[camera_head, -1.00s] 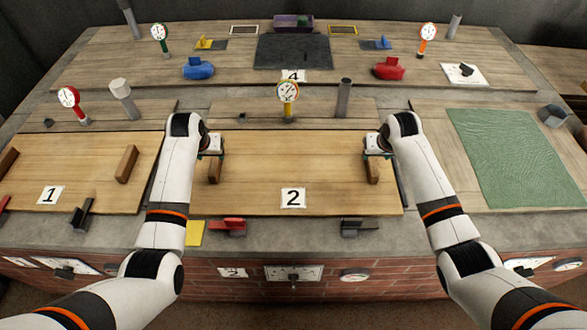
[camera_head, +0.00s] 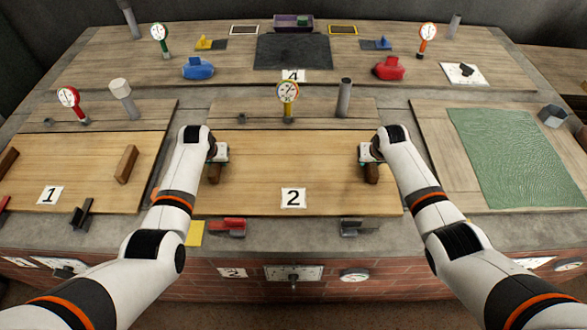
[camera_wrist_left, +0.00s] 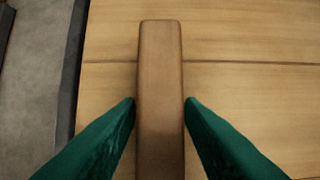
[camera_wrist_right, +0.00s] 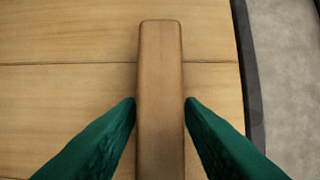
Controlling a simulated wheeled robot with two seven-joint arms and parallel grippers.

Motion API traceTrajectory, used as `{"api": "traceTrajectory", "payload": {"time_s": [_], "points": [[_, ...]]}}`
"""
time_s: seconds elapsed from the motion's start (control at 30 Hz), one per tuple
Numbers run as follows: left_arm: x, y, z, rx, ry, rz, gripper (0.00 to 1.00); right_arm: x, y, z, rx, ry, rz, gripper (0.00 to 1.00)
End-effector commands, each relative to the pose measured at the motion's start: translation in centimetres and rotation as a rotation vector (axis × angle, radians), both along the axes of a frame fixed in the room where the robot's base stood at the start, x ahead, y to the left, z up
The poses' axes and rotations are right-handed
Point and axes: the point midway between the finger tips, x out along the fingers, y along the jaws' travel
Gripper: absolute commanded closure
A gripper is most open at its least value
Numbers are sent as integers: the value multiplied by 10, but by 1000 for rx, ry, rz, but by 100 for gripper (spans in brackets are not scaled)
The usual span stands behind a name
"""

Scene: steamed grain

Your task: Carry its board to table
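The wooden board marked 2 (camera_head: 290,165) lies flat in the middle bay of the counter, with a brown bar handle near each side. My left gripper (camera_head: 217,160) is at the left handle (camera_head: 214,174). In the left wrist view its green fingertips (camera_wrist_left: 160,103) press close on both sides of the bar (camera_wrist_left: 160,60). My right gripper (camera_head: 371,160) is at the right handle (camera_head: 372,175). In the right wrist view its fingertips (camera_wrist_right: 160,103) likewise flank the bar (camera_wrist_right: 160,60) closely. Both look shut on the handles.
Board 1 (camera_head: 85,165) lies to the left; a green textured sheet (camera_head: 515,155) lies on the right. A yellow gauge (camera_head: 288,95) and grey post (camera_head: 344,98) stand behind board 2. Red (camera_head: 227,227) and dark (camera_head: 358,228) clamps sit at the front ledge. A dark slab (camera_head: 292,52) lies farther back.

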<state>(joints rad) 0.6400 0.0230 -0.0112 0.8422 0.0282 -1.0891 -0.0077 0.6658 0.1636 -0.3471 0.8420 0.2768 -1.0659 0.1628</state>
Motion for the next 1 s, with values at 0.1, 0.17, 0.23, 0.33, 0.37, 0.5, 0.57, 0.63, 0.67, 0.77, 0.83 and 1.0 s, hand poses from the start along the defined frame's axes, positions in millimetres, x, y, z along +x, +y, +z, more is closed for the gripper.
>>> {"api": "traceTrajectory", "payload": {"time_s": [0.1, 0.17, 0.23, 0.33, 0.37, 0.5, 0.57, 0.63, 0.67, 0.77, 0.83, 1.0], "points": [[0, 0, 0, 0, 0, 0, 85, 0, 0, 0, 0, 0, 0, 85], [0, 0, 0, 0, 1, 0, 95, 0, 0, 0, 0, 0, 0, 95], [0, 0, 0, 0, 1, 0, 100, 0, 0, 0, 0, 1, 0, 100], [0, 0, 0, 0, 1, 0, 100, 0, 0, 0, 0, 1, 0, 100], [0, 0, 0, 0, 1, 0, 100, 0, 0, 0, 0, 1, 0, 100], [0, 0, 0, 0, 1, 0, 100, 0, 0, 0, 0, 1, 0, 100], [0, 0, 0, 0, 1, 0, 100, 0, 0, 0, 0, 1, 0, 100], [0, 0, 0, 0, 1, 0, 100, 0, 0, 0, 0, 1, 0, 100], [0, 0, 0, 0, 1, 0, 100, 0, 0, 0, 0, 1, 0, 100], [0, 0, 0, 0, 1, 0, 100, 0, 0, 0, 0, 1, 0, 100], [-1, 0, 0, 0, 2, 0, 100, -1, 0, 0, 0, 1, 0, 100], [-1, 0, 0, 0, 2, 0, 100, -1, 0, 0, 0, 1, 0, 100]]}}
